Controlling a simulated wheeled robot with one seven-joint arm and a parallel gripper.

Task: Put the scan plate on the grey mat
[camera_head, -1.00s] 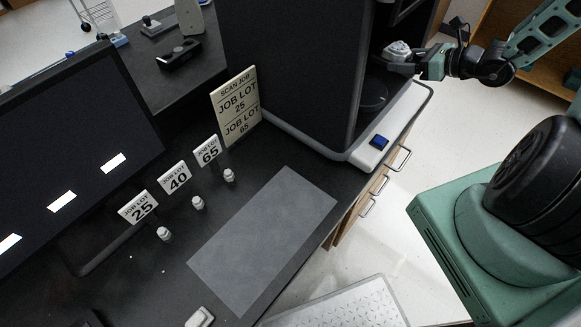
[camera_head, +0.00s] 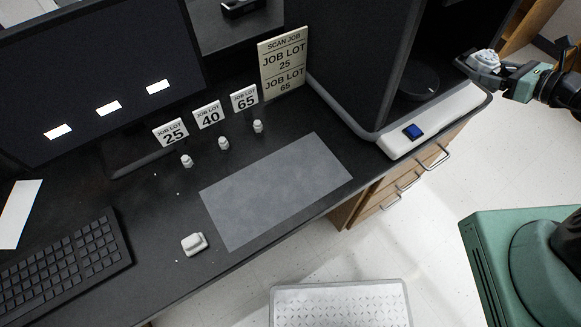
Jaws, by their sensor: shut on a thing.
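The grey mat (camera_head: 272,188) lies flat and bare on the dark bench, left of the scanner. My gripper (camera_head: 492,72) is at the upper right, by the open side of the scanner. It is shut on a small pale thing, apparently the scan plate (camera_head: 484,60), with a lumpy whitish form showing on top. The fingers hide part of it. The plate is held in the air, well to the right of the mat. The dark scanner (camera_head: 354,55) has a light base with a blue button (camera_head: 412,131) and a round dark stage (camera_head: 418,82) inside.
Job lot cards 25 (camera_head: 171,133), 40 (camera_head: 209,115) and 65 (camera_head: 244,97) stand behind the mat, each with a small white piece in front. A scan job sign (camera_head: 284,65), monitor (camera_head: 100,80), keyboard (camera_head: 65,262) and white mouse-like thing (camera_head: 194,244) are around it.

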